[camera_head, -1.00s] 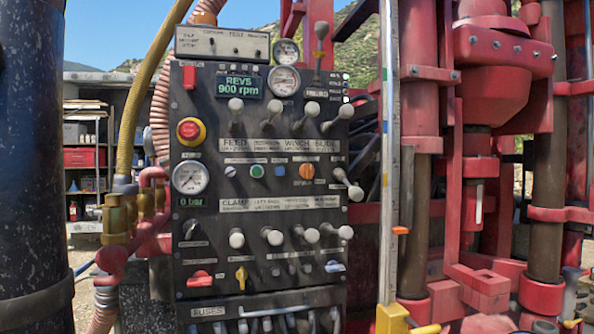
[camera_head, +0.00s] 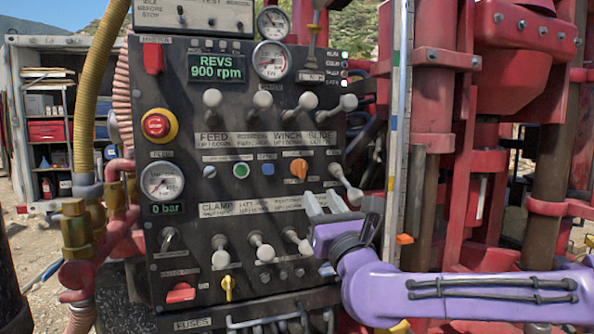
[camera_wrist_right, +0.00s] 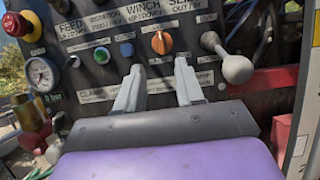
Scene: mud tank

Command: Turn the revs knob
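The control panel (camera_head: 330,110) fills the middle of the head view. Its green display (camera_head: 215,67) reads REVS 900 rpm. An orange round knob (camera_head: 299,168) sits mid-panel, right of a green and a blue button; its label is too small to read. The right wrist view also shows this orange knob (camera_wrist_right: 161,42), ahead of the fingers. My right gripper (camera_head: 323,197) is in front of the panel, just below and right of the knob, not touching it. In the right wrist view its two fingers (camera_wrist_right: 159,72) are apart with nothing between them. My left gripper is not in view.
White-knobbed levers (camera_head: 262,100) stick out above and below the orange knob. One lever (camera_wrist_right: 235,68) stands right of my fingers. A red emergency button (camera_head: 157,126) and gauge (camera_head: 162,181) are at left. A tall ruler-like post (camera_head: 398,130) and red machinery stand right.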

